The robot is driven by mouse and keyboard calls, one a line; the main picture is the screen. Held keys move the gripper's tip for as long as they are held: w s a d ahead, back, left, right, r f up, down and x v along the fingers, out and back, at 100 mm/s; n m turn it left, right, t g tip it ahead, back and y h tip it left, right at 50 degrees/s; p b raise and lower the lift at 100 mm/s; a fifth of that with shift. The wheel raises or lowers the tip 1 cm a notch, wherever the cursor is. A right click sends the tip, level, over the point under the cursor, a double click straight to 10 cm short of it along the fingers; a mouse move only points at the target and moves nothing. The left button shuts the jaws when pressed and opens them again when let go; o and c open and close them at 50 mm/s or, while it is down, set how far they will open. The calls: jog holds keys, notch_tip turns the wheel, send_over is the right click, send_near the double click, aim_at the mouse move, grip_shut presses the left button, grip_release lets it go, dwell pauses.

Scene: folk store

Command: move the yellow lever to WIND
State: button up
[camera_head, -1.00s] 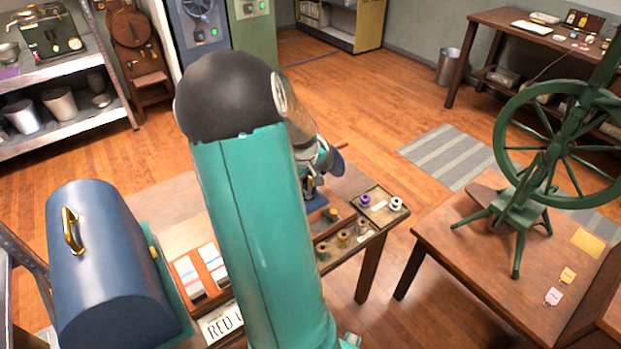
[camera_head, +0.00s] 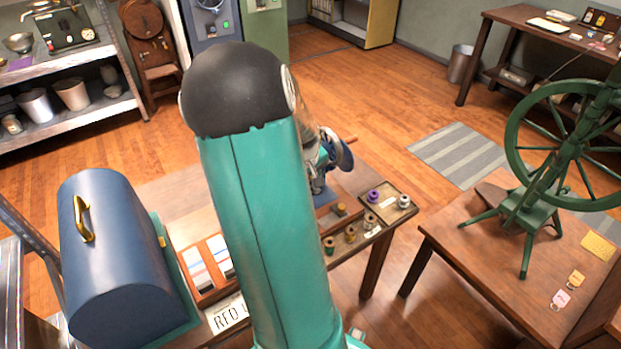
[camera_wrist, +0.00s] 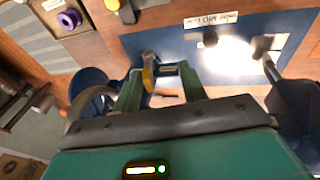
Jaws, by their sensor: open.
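In the wrist view my gripper (camera_wrist: 160,74) is open, its two green fingers apart over a blue-topped device (camera_wrist: 225,70). A small yellow piece (camera_wrist: 148,74), which looks like the yellow lever, stands by the left finger, partly between the fingers. I cannot tell whether a finger touches it. A white label (camera_wrist: 211,19) lies on the device, upside down; I cannot make out the word WIND. In the head view my arm and wrist hide the lever and most of the device.
A tray (camera_head: 404,213) with purple and white spools stands beside the device, and more spools sit in front. A blue domed box (camera_head: 110,260) stands at left. A green spinning wheel (camera_head: 535,190) is on the right table. A metal rod (camera_wrist: 272,68) stands right of my fingers.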

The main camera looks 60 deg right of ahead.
jog(key=shift+a+f, duration=0.1)
jog(key=shift+s+d+r, duration=0.25)
jog(key=shift+d+r, duration=0.05)
jog(key=shift+d, duration=0.3)
dwell(0.5)
jog(key=v, duration=0.8)
dwell(0.5)
dwell(0.8)
